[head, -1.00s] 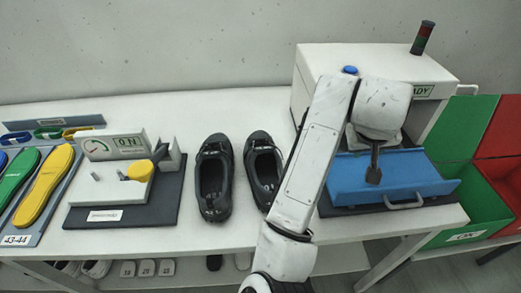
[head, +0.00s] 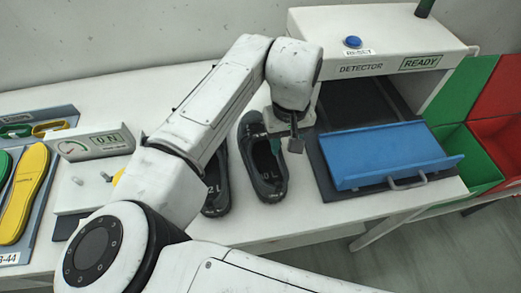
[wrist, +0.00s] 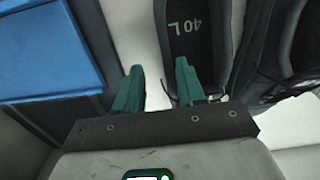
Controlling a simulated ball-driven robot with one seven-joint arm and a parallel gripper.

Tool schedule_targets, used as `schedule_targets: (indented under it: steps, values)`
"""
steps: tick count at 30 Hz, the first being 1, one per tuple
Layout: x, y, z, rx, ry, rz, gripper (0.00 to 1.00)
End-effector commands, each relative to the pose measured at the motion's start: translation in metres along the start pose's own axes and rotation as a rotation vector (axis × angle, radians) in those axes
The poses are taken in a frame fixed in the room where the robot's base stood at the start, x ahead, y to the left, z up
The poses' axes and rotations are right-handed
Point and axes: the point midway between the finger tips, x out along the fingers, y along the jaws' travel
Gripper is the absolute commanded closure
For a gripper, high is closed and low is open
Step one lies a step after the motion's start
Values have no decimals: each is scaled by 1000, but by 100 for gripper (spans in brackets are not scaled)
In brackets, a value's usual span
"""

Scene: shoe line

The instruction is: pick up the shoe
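Two dark shoes stand side by side on the white table. The right shoe (head: 268,183) shows mostly clear in the head view. The left shoe (head: 217,190) is partly hidden behind my arm. My gripper (head: 287,140) is beside and above the right shoe, on its detector side. In the wrist view my gripper (wrist: 158,75) has its two green fingers apart with nothing between them. The right shoe (wrist: 195,40), marked 40 L inside, lies just beyond the fingers, by the right finger. The left shoe (wrist: 297,45) is cut off at the right edge.
A detector (head: 400,45) reading READY stands at right, with a blue tray (head: 390,155) in front. It shows in the wrist view (wrist: 40,50). Green (head: 465,160) and red bins are further right. A gauge fixture (head: 95,145) and coloured insoles (head: 22,195) are at left.

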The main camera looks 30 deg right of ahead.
Motion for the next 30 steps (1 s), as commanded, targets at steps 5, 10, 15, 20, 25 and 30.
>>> schedule_targets:
  steps: [5,10,15,20,25,30]
  values:
    - [12,0,0,2,0,0,61]
    - [32,-4,-1,1,-1,-1,61]
    - [55,-4,-1,2,0,0,61]
    - [61,-4,-1,2,1,0,61]
    - [61,-4,-1,2,1,0,62]
    - [61,-4,-1,2,1,0,78]
